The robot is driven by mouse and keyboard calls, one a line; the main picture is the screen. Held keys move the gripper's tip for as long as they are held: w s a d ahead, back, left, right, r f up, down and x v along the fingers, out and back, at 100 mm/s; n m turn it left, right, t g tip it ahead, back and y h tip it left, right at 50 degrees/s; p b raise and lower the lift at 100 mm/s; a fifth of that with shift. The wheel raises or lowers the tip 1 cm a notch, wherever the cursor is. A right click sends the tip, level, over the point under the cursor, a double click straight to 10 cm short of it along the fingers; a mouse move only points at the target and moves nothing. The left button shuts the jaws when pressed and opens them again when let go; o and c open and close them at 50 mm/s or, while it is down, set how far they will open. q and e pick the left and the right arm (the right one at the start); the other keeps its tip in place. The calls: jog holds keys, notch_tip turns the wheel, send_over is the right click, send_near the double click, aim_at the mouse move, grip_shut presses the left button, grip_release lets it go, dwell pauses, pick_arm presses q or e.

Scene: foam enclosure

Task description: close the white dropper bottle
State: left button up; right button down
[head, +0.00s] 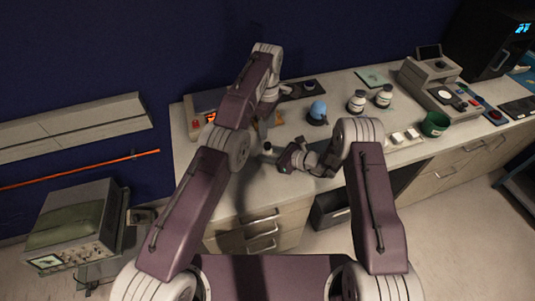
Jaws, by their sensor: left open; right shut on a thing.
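A small pale bottle (267,149), which looks like the white dropper bottle, stands near the front left of the bench. My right gripper (282,158) comes in low from the right and is shut on it. My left gripper (268,110) is above and behind the bottle, open and apart from it. Its fingers are partly hidden by my own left forearm. The bottle's top and its cap are too small to make out.
The bench (225,175) holds a blue rounded object (318,110), two white jars (357,101) (384,96), a green cup (435,124) and a grey instrument (437,85). A dark tray (303,90) lies at the back. Orange items lie near my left arm.

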aim_at(268, 144)
dwell(0.4)
pick_arm(q)
jog(key=shift+f, duration=4)
grip_shut()
